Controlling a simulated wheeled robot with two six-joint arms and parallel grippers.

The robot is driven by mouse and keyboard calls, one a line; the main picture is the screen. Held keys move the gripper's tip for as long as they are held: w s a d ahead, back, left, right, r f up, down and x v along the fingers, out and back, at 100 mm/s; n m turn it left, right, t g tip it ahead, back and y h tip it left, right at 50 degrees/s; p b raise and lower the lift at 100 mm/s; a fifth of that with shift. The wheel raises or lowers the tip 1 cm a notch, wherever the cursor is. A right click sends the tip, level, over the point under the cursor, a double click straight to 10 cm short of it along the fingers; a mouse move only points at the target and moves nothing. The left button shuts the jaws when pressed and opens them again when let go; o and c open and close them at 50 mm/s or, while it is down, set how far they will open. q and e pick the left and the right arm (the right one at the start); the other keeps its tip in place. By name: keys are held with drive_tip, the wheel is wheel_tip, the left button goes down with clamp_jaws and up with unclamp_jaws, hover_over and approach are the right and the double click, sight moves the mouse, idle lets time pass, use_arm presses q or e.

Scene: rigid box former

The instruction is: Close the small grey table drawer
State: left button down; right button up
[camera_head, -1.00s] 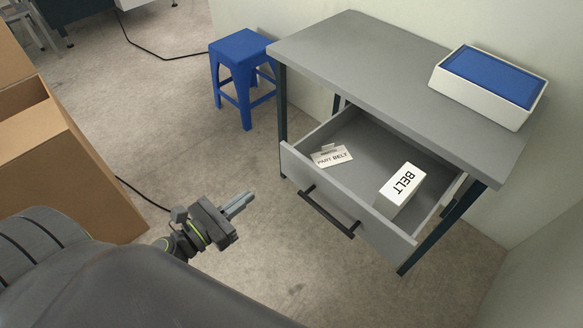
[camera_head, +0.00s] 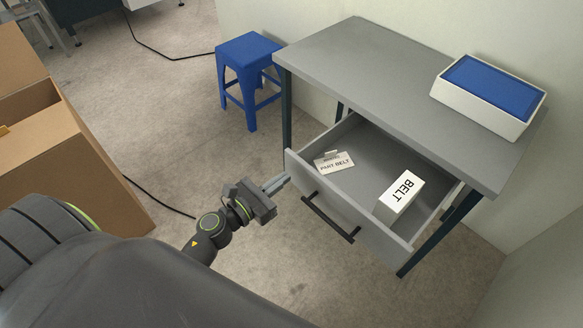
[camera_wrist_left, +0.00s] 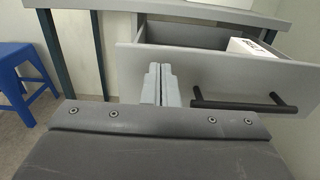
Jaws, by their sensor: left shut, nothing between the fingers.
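The grey table drawer (camera_head: 367,220) is pulled open under the grey table (camera_head: 400,75). Its front panel also shows in the left wrist view (camera_wrist_left: 215,70), with a black bar handle (camera_wrist_left: 244,104). Inside the drawer lie a white box marked BELT (camera_head: 399,196) and a small label card (camera_head: 334,162). My left gripper (camera_head: 283,181) is shut and empty. Its fingertips are at the left end of the drawer front, beside the handle; in the left wrist view the fingers (camera_wrist_left: 161,84) overlap the panel. I cannot tell whether they touch it. My right gripper is not in view.
A white box with a blue top (camera_head: 490,90) sits on the table's right part. A blue stool (camera_head: 248,75) stands left of the table. Open cardboard boxes (camera_head: 60,150) are at the left. A black cable crosses the floor. The floor before the drawer is clear.

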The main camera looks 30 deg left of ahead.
sight(301, 166)
use_arm(q)
drive_tip(key=shift+x, duration=2.1)
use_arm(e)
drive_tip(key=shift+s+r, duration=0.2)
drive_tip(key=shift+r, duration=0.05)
use_arm(q)
drive_tip(key=shift+w, duration=0.15)
